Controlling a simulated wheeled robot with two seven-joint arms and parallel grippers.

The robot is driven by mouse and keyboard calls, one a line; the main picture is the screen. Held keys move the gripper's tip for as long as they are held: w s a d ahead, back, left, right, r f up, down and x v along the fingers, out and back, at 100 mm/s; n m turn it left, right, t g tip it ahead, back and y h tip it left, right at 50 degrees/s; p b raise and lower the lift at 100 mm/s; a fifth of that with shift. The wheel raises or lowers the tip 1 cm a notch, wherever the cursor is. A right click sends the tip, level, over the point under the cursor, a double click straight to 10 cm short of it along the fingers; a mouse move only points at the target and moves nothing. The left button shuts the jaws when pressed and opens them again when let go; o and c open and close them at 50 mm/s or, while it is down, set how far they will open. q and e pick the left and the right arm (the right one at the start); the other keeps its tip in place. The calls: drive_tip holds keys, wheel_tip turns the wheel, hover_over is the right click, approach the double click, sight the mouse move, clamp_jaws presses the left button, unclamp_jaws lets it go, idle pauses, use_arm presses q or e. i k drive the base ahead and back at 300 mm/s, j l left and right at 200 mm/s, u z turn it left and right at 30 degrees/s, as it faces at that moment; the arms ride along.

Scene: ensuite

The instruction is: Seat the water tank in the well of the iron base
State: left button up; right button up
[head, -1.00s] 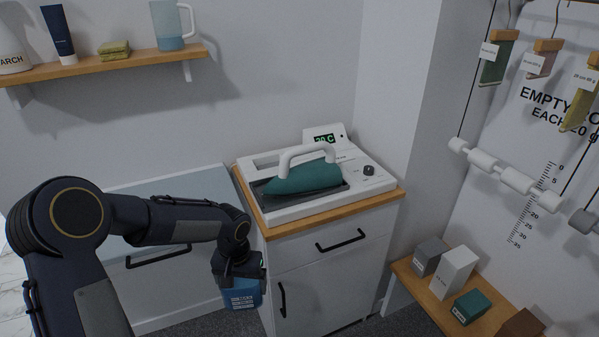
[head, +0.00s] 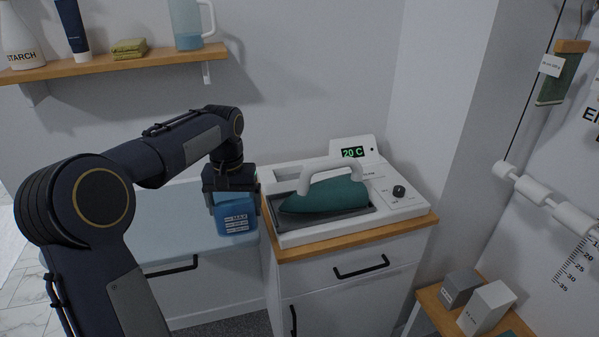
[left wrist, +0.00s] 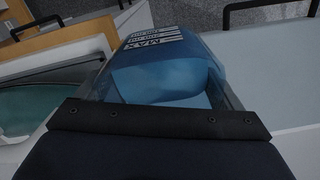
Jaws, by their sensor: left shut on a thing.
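My left gripper (head: 234,205) points down and is shut on the blue water tank (head: 237,219), which has a white MAX label and level lines. The tank also shows between the fingers in the left wrist view (left wrist: 165,70). It hangs upright, just left of the iron base (head: 290,238), in front of the pale blue surface. The white base stands on a wood-topped cabinet. A teal iron (head: 325,196) with a white handle rests on its dark plate. My right gripper is not in view.
The base has a dial (head: 399,191) and a display (head: 352,152) reading 20 C. A wall shelf (head: 120,64) with a jug and bottles is above left. A low shelf with boxes (head: 487,306) is at the lower right. The pale blue top (head: 180,225) looks clear.

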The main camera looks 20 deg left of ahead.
sight(283, 177)
drive_tip(key=i, duration=1.1)
